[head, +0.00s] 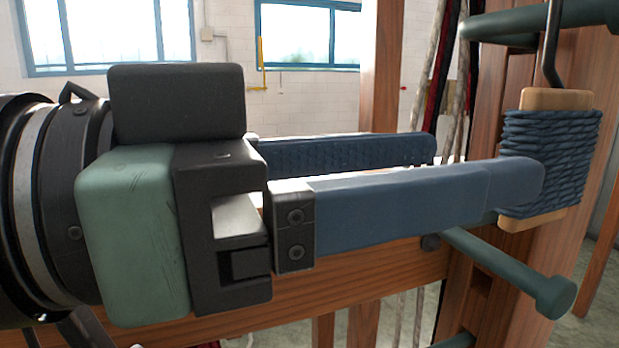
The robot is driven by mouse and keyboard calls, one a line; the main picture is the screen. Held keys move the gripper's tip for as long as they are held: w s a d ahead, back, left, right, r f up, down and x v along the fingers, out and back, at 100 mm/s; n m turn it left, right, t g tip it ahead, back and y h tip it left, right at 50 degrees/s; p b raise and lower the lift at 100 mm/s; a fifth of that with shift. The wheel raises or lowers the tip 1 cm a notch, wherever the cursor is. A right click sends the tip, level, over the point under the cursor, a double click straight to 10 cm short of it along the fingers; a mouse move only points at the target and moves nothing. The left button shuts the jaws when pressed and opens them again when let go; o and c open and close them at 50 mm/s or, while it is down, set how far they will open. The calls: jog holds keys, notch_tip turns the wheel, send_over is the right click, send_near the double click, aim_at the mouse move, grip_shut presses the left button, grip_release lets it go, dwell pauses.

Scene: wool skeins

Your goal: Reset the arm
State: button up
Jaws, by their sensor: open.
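My gripper (488,166) fills the left and middle of the head view. Its two long blue fingers point right and stand apart, with nothing visible between them. The near fingertip overlaps the left edge of a blue wool skein (552,150) in the picture; I cannot tell whether they touch. The skein is wound on a light wooden piece and sits under a dark metal hook (550,50) at the right. Part of the skein's left side is hidden behind the near finger.
A wooden frame (400,262) with upright posts stands behind and below my gripper. Green pegs stick out, one at lower right (520,275) and one at upper right (540,20). Strands of grey and red yarn (440,75) hang behind. Windows and a white brick wall are farther back.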

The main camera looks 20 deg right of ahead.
jog(key=w+a+r+n+t+y, duration=0.25)
jog(key=w+n+t, duration=0.65)
jog(key=w+t, duration=0.45)
jog(key=s+a+r+n+t+y, duration=0.3)
jog(key=s+a+n+t+y, duration=0.3)
jog(key=t+y, duration=0.6)
jog(key=shift+s+a+n+t+y, duration=0.35)
jog(key=shift+a+n+y, duration=0.8)
jog(key=shift+y, duration=0.6)
jog(key=shift+a, duration=0.1)
